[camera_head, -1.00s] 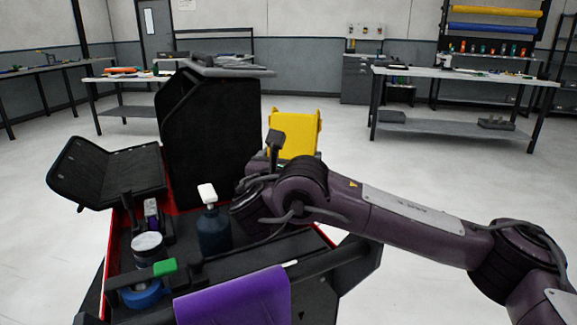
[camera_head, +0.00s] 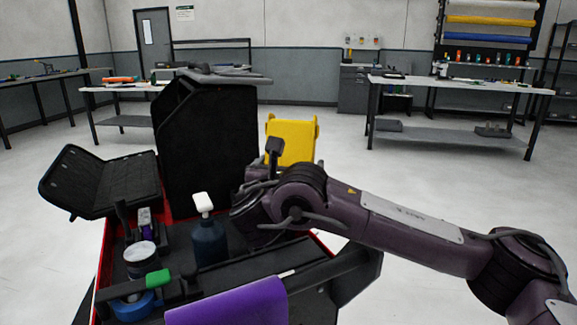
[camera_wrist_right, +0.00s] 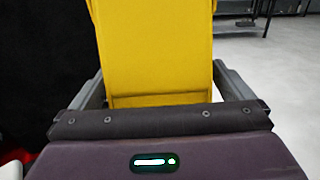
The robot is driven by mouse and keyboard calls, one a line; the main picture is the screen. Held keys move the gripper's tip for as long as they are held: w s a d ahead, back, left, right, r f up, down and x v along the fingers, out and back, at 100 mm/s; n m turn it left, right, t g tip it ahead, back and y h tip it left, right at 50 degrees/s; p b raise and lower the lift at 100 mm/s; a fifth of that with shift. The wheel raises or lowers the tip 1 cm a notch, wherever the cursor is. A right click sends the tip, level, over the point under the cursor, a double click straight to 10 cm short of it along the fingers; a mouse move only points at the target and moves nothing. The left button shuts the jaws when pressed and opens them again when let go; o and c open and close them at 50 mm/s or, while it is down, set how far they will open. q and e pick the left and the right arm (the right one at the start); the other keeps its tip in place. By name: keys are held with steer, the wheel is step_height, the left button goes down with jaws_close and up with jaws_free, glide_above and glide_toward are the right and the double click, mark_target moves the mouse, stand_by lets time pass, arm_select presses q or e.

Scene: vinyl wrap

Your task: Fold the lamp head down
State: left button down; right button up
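The lamp head appears to be the upright yellow panel (camera_head: 291,141) beyond the black case in the head view. My right arm hides its lower part. In the right wrist view the yellow panel (camera_wrist_right: 155,50) fills the upper middle, directly ahead of the right gripper (camera_wrist_right: 160,88). The gripper's two grey fingers stand wide apart on either side of the panel's lower end, with a visible gap at the right. I cannot tell whether either finger touches it. In the head view my right arm hides the fingers. My left gripper is not in view.
A red-edged cart tray (camera_head: 97,270) holds a dark spray bottle (camera_head: 209,240), blue tape (camera_head: 132,307) and a purple sheet (camera_head: 235,303). A tall black case (camera_head: 205,140) stands left of the panel. Workbenches (camera_head: 450,88) stand at the back, with open floor between.

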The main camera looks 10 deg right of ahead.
steer(key=shift+s+a+r, duration=0.1)
steer(key=shift+s+a, duration=0.1)
steer(key=shift+s, duration=0.1)
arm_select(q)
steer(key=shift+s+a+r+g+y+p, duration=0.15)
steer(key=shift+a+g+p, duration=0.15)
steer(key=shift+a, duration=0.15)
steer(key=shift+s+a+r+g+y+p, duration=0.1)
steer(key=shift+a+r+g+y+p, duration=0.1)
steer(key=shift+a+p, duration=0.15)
arm_select(e)
steer(key=v, duration=0.7)
steer(key=shift+s, duration=0.1)
